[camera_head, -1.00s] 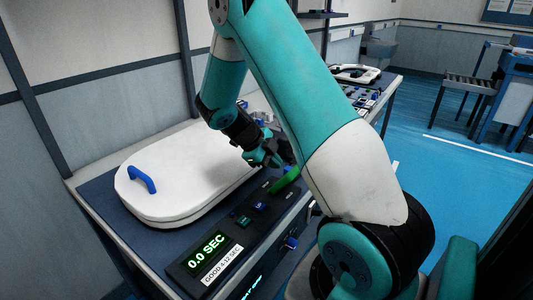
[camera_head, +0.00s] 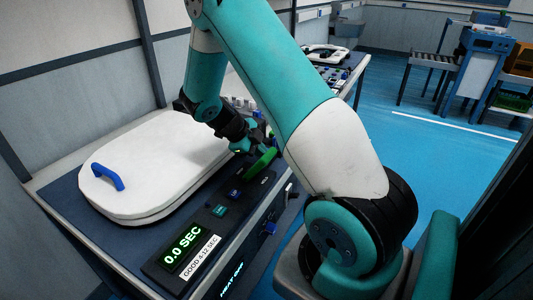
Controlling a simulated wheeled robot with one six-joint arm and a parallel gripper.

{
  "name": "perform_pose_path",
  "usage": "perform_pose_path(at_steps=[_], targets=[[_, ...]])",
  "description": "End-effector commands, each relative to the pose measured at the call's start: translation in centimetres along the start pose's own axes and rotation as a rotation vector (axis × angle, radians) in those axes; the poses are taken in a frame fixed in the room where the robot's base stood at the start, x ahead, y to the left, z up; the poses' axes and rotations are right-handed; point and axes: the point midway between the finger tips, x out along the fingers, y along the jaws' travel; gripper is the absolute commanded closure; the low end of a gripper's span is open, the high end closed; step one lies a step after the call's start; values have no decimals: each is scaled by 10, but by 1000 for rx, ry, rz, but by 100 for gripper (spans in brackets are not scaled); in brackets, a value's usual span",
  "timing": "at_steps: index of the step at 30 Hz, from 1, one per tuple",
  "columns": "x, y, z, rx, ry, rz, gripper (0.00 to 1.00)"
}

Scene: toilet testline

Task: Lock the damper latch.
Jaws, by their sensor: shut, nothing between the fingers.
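A white toilet seat lid (camera_head: 150,165) with a blue handle (camera_head: 108,177) lies flat on the bench fixture. My gripper (camera_head: 250,146) is shut, beside or touching the upper part of this green piece; contact cannot be told. The fingertips are small and partly hidden by my own dark wrist.
The control panel (camera_head: 206,226) in front has buttons and a display (camera_head: 183,243) reading 0.0 SEC. A blue knob (camera_head: 270,228) sticks out from the bench front. Another bench with a white seat (camera_head: 326,54) is behind. Blue floor at right is open.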

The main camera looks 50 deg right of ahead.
Motion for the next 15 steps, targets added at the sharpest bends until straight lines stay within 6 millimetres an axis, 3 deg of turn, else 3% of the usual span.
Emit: perform_pose_path(at_steps=[15], targets=[[-14, -1, 5, -8, -12, -11, 100]])
